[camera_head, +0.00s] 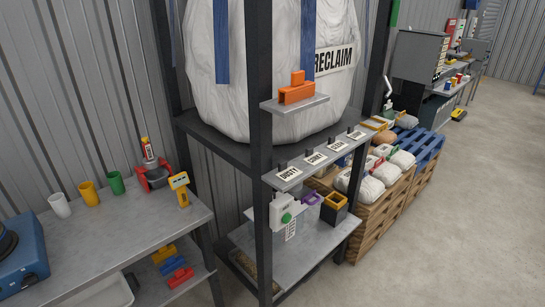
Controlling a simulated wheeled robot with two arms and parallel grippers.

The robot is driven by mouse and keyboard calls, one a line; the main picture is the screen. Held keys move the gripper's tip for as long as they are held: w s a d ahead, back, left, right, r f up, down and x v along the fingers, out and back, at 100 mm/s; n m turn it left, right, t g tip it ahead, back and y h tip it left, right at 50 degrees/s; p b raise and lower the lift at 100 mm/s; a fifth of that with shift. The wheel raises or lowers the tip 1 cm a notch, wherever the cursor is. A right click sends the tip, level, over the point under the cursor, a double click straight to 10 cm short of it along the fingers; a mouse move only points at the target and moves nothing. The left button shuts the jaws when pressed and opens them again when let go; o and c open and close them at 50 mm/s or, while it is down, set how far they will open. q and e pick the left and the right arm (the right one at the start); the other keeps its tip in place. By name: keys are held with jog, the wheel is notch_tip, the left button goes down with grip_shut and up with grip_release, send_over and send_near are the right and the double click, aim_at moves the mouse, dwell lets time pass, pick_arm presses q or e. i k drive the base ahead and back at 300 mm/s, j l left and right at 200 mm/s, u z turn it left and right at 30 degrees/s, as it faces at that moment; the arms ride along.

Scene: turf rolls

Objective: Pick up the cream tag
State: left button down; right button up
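The nearest tag (288,173) seems to read "DUSTY". Beyond it are a second tag (314,159), a third tag (337,147) and a fourth tag (355,135). All look white to cream, and I cannot tell which one is the cream tag. Small dark clips or posts stand behind them. Neither of my grippers shows in the head view.
A large white sack (220,100) fills the frame above the shelf. An orange block (296,93) sits on a small upper ledge. A grey bench (110,225) with cups stands at left. Pallets with bags (373,190) stand at right. The floor (450,230) at right is clear.

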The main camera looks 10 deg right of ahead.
aim_at(315, 159)
jog(key=i+l+u, duration=0.1)
jog(key=u, duration=0.3)
jog(key=l+u, duration=0.35)
jog(key=i+l+u, duration=0.1)
jog(key=u, duration=0.3)
jog(key=l+u, duration=0.4)
jog(key=j, duration=0.1)
